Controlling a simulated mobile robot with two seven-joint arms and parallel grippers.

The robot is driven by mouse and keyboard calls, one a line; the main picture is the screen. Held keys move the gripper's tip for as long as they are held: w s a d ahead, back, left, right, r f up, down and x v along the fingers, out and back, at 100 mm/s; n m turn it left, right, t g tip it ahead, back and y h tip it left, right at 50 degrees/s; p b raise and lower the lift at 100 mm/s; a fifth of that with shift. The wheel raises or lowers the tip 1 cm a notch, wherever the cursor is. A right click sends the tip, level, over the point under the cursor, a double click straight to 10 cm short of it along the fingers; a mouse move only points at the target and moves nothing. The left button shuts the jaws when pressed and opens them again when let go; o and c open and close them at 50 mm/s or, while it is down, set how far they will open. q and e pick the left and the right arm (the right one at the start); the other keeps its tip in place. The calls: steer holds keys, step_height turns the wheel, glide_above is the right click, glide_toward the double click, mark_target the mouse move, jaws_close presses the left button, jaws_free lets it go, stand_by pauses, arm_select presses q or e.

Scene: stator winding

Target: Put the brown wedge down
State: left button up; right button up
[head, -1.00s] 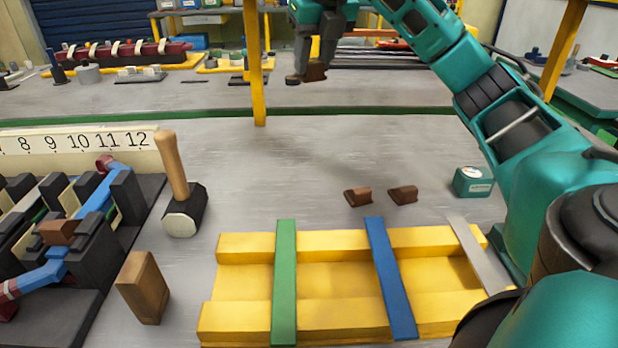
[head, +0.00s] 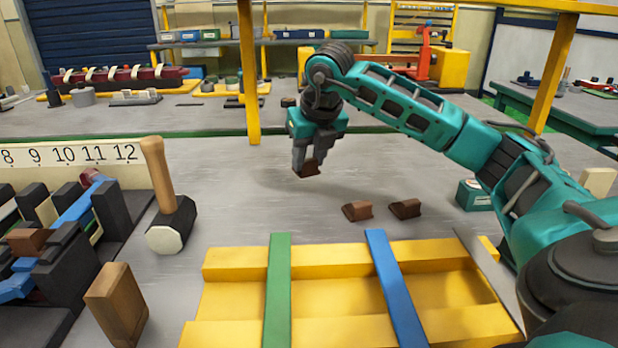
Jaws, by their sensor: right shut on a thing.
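My right gripper (head: 308,166) is shut on a brown wedge (head: 309,170). It hangs above the grey bench (head: 240,185), behind the yellow tray and left of two other brown wedges. One of these wedges (head: 357,210) lies on the bench, and the second wedge (head: 405,208) lies just right of it. The lower end of the held wedge shows below the fingers; its upper part is hidden between them. I cannot tell exactly how far it is above the bench. My left gripper is not in view.
The yellow tray (head: 335,258) with a green strip (head: 278,290) and a blue strip (head: 395,290) is in front. A mallet (head: 171,222), a brown block (head: 117,303) and the slotted stator (head: 75,250) are at left. A teal box (head: 474,195) is at right.

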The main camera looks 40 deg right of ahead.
mark_target(310, 165)
steer(key=shift+f+b, duration=0.4)
steer(key=shift+f, duration=1.55)
steer(key=shift+f, duration=0.1)
steer(key=o, duration=1)
steer(key=shift+o, duration=0.2)
steer(key=shift+r, duration=0.4)
steer(key=p+v, duration=0.2)
steer(key=v, duration=0.9)
steer(key=shift+r+p, duration=0.2)
steer(key=shift+p, duration=0.15)
steer(key=shift+s, duration=0.15)
